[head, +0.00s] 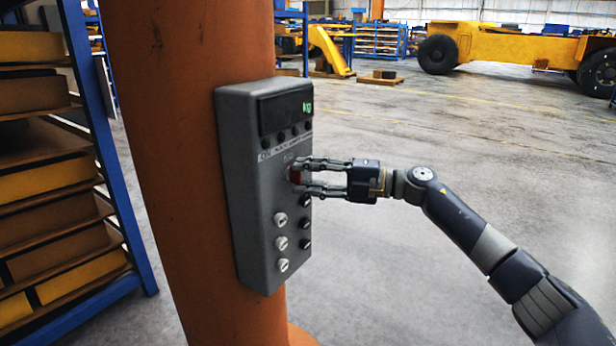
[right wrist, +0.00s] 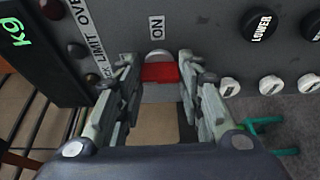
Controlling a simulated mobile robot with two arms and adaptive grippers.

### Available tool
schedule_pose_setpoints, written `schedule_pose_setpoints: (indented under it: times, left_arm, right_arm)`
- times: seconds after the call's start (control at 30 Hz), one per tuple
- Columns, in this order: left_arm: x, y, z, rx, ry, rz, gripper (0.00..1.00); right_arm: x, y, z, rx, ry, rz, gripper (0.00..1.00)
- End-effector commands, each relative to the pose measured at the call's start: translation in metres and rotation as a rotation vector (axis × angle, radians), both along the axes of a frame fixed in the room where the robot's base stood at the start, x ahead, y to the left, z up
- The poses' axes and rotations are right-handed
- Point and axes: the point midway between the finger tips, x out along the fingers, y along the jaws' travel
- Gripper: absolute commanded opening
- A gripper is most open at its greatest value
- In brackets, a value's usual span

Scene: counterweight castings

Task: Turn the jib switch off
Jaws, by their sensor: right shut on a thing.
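The grey control box (head: 240,190) is fixed to an orange column. Its red switch (head: 296,176) sits below the dark display and shows between my right fingertips. In the right wrist view the red switch (right wrist: 160,73) lies between both fingers, beside a white "ON" label (right wrist: 157,27). My right gripper (head: 302,177) reaches in from the right and is shut on the red switch at the box face. The fingers partly cover the switch and nearby markings. My left gripper is not in view.
White and black buttons (head: 281,243) sit below the switch; some read LOWER in the wrist view. The display (head: 284,109) shows green "kg". A blue rack (head: 100,130) stands close on the left. The floor (head: 400,130) on the right is open, with a yellow vehicle (head: 500,47) far back.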

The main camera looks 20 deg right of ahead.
Motion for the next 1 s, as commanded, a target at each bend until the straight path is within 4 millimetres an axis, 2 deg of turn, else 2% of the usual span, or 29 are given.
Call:
schedule_pose_setpoints:
  times: [0.17, 0.2, 0.27, 0.67, 0.77, 1.0]
  left_arm:
    - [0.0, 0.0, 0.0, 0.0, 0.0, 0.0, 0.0]
    - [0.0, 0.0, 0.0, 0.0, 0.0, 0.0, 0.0]
    - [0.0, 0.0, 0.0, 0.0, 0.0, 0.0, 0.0]
    - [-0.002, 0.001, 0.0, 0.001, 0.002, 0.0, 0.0]
    - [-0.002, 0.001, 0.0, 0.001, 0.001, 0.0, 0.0]
    - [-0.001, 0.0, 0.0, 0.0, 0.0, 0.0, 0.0]
  right_arm:
    - [0.0, 0.0, -0.001, -0.003, -0.002, 0.001, 0.11]
    - [0.0, 0.0, -0.001, -0.003, -0.001, 0.001, 0.42]
    - [0.0, 0.0, -0.001, -0.003, -0.001, 0.001, 0.55]
    - [-0.002, -0.003, -0.001, -0.001, 0.0, -0.001, 0.55]
    - [-0.007, -0.014, -0.001, -0.001, 0.003, -0.003, 0.55]
    - [-0.032, -0.058, -0.001, -0.003, 0.002, -0.004, 0.55]
